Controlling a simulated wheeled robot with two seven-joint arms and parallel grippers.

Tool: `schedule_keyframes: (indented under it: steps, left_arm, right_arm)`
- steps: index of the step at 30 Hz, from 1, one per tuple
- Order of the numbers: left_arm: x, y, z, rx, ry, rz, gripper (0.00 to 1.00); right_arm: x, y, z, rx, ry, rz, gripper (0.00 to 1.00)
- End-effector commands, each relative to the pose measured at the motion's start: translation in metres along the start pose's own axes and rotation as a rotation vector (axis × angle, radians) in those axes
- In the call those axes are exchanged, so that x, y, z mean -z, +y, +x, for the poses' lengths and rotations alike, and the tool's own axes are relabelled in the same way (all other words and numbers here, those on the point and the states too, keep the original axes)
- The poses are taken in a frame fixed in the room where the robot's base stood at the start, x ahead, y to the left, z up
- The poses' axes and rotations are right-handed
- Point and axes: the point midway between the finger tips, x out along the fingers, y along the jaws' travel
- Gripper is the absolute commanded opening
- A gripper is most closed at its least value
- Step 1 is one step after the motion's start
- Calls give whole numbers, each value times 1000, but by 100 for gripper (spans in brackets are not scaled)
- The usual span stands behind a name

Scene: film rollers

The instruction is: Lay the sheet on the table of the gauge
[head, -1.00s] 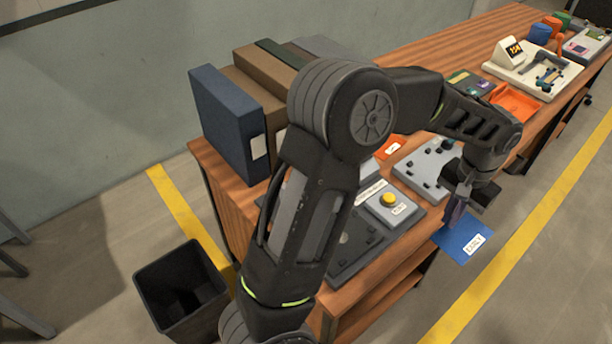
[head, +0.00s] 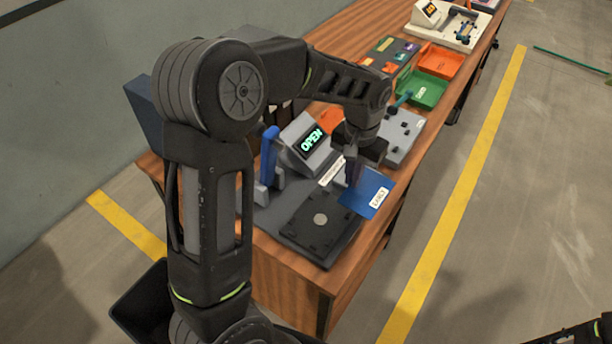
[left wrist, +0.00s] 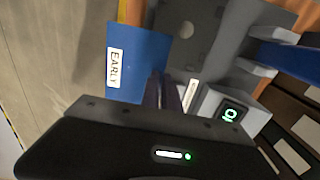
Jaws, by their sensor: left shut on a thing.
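My left gripper (head: 352,182) is shut on the blue sheet (head: 373,184), which has a white EARLY label. The sheet hangs beside the gauge's dark table plate (head: 318,240), on its far right side, and looks held above the base. In the left wrist view the sheet (left wrist: 145,62) is left of the plate (left wrist: 218,42), partly covered by the fingers (left wrist: 165,92). The plate is bare, with a light round spot. The gauge's display (head: 311,140) reads OPEN, and its blue lever (head: 269,157) stands upright. My right gripper is not visible.
A grey fixture (head: 402,133), a green tray (head: 428,90) and an orange tray (head: 441,60) stand farther along the bench (head: 350,35). A black bin (head: 138,300) is on the floor at lower left. The floor beyond the yellow line is mostly clear.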

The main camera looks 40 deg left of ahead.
Motion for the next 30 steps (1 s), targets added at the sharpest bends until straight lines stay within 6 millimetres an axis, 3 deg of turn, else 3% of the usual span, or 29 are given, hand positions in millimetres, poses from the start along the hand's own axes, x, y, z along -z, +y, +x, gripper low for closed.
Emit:
schedule_keyframes:
  steps: [3, 9, 30]
  left_arm:
    - [-30, -38, -9, 0, -1, -13, 0]
    - [-72, -73, -6, -9, -1, -18, 0]
    - [-77, -76, 9, -10, -2, -16, 0]
  right_arm:
    - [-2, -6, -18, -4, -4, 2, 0]
    - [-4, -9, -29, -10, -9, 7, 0]
    - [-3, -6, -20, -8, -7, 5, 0]
